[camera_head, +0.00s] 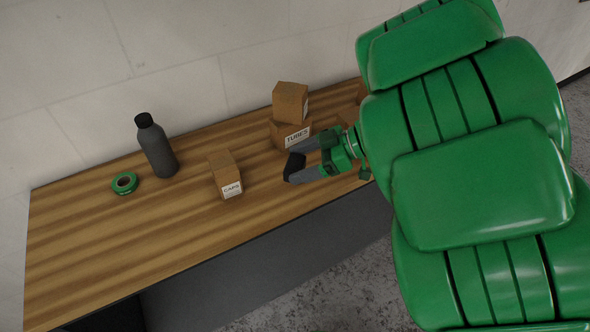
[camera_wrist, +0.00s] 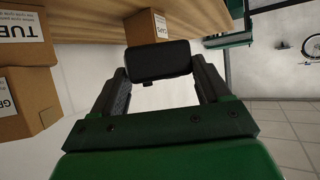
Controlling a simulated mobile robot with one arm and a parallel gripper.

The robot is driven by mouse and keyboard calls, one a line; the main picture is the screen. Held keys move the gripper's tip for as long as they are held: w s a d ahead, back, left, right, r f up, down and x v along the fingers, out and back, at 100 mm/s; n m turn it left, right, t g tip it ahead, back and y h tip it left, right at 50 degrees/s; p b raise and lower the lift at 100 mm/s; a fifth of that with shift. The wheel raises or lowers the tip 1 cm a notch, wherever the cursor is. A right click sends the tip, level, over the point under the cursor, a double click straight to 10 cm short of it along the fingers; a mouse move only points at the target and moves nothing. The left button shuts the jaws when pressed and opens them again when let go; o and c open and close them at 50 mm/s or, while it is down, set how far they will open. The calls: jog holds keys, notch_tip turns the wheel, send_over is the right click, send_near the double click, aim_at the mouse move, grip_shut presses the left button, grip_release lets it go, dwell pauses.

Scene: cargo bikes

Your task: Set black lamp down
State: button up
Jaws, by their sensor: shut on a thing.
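The black lamp (camera_head: 293,166) is a small dark block held between the fingers of my gripper (camera_head: 302,161). In the wrist view, the lamp (camera_wrist: 158,60) lies across the fingertips of my gripper (camera_wrist: 158,72), which is shut on it. In the head view, the lamp is over the right part of the wooden bench top (camera_head: 120,240), right of the box marked CAPS. I cannot tell whether it touches the bench. My green arm hides the right end of the bench.
The CAPS box (camera_head: 222,173), a dark bottle (camera_head: 156,148) and a green tape roll (camera_head: 124,183) stand on the bench. The TUBES box (camera_head: 283,134) with another box (camera_head: 290,101) on it is behind my gripper. The front left of the bench is clear.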

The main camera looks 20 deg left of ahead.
aim_at(295, 163)
jog(key=shift+w+a+f, duration=0.5)
jog(key=shift+w+f, duration=0.3)
jog(key=shift+f, duration=0.2)
jog(key=shift+w+a+f, duration=0.5)
jog(key=shift+w+f, duration=0.25)
jog(key=shift+f, duration=0.3)
jog(key=shift+w+a+f, duration=0.5)
jog(key=shift+w+f, duration=0.3)
jog(key=shift+f, duration=0.2)
jog(key=shift+w+f, duration=0.1)
jog(key=shift+f, duration=1.55)
jog(key=o, duration=1)
jog(key=shift+f, duration=0.1)
jog(key=shift+o, duration=0.2)
jog(key=shift+v, duration=6.05)
